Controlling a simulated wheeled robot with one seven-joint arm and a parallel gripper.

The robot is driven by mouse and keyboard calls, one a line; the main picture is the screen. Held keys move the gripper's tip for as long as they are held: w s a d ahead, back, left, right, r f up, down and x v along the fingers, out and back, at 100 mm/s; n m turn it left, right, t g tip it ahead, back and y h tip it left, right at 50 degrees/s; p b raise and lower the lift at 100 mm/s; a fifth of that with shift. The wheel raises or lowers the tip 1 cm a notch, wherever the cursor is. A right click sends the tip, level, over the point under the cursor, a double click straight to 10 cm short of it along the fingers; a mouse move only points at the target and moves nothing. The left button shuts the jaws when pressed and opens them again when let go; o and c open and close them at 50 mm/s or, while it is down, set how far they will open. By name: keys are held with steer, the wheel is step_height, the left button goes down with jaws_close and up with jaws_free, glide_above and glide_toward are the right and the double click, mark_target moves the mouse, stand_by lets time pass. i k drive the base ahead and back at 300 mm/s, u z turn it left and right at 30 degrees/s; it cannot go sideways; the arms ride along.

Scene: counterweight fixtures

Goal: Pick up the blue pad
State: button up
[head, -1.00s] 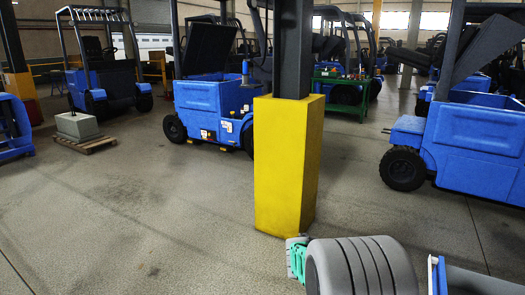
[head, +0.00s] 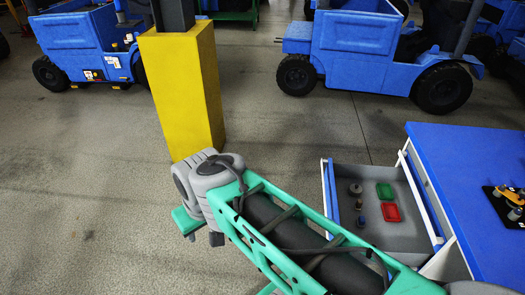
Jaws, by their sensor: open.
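I see no clear blue pad in the head view. An open grey drawer (head: 415,237) at the right holds a green pad (head: 384,190) and a red pad (head: 390,212) lying flat, one behind the other. Left of them stand a few small dark knob-like pieces, one with a bluish tint (head: 361,221). My mint-green arm crosses the lower middle, in front of the drawer's near left part, and may hide some of its contents. I cannot make out my gripper's fingers.
The drawer belongs to a blue-topped bench (head: 470,175), with a small black and yellow fixture (head: 511,203) at its right edge. A yellow pillar base (head: 184,90) stands behind my arm. Blue vehicles (head: 355,45) stand farther back. The floor at left is clear.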

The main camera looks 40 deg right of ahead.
mark_target(361, 221)
steer(key=z, duration=3.95)
